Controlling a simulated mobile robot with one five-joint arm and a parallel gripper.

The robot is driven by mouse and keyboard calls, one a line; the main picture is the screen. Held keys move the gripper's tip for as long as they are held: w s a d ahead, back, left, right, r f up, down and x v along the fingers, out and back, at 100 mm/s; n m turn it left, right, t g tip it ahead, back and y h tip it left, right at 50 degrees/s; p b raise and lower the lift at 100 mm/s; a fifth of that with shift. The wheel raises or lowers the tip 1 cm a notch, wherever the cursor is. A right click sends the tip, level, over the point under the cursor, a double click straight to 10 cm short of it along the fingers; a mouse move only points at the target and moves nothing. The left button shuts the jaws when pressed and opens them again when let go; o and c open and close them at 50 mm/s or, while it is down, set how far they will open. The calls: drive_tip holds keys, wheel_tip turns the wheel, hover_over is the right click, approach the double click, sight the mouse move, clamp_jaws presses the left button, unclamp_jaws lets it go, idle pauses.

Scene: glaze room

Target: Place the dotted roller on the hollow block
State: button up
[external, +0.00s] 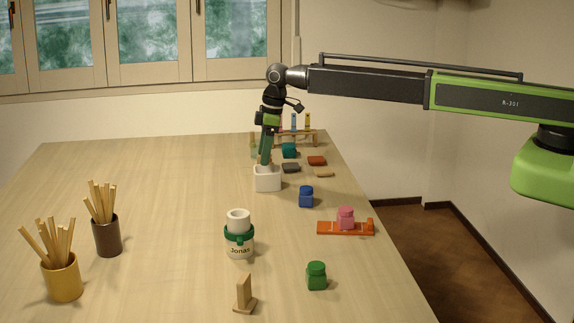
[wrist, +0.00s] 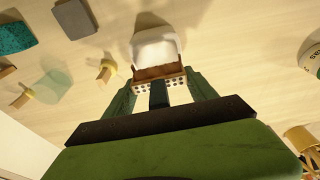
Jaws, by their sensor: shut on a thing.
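My gripper (external: 265,161) hangs pointing down over the white hollow block (external: 267,180) in the external view. In the wrist view its green fingers (wrist: 160,92) are shut on the dotted roller (wrist: 144,86), a pale piece with rows of dark dots. A dark part in the middle covers some of the roller. The white block (wrist: 156,49) shows just beyond it, with a brown area between block and roller. In the external view the roller is too small to make out. I cannot tell whether the roller touches the block.
A tube rack (external: 297,132) and several small coloured pieces stand behind and right of the block. The table's left middle is clear.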

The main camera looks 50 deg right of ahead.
drive_tip(key=shift+f+b, duration=0.7)
drive_tip(key=shift+f, duration=0.7)
drive_tip(key=shift+s+d+f+b, duration=0.1)
drive_tip(key=shift+s+f+b, duration=0.1)
drive_tip(key=shift+b, duration=0.2)
drive_tip(key=c, duration=0.3)
drive_tip(key=shift+r, duration=0.1)
drive_tip(key=o, duration=1.7)
drive_tip(key=shift+s, duration=0.1)
drive_tip(key=shift+o, duration=0.2)
drive_tip(key=shift+r+p, duration=0.45)
drive_tip(key=shift+p, duration=0.25)
wheel_tip(320, 180, up, 12)
drive_tip(key=d+p, duration=0.1)
drive_tip(key=p, duration=1)
drive_tip(key=shift+s+d+f+p, duration=0.15)
drive_tip(key=shift+s+d+p, duration=0.05)
drive_tip(key=shift+s+p, duration=0.25)
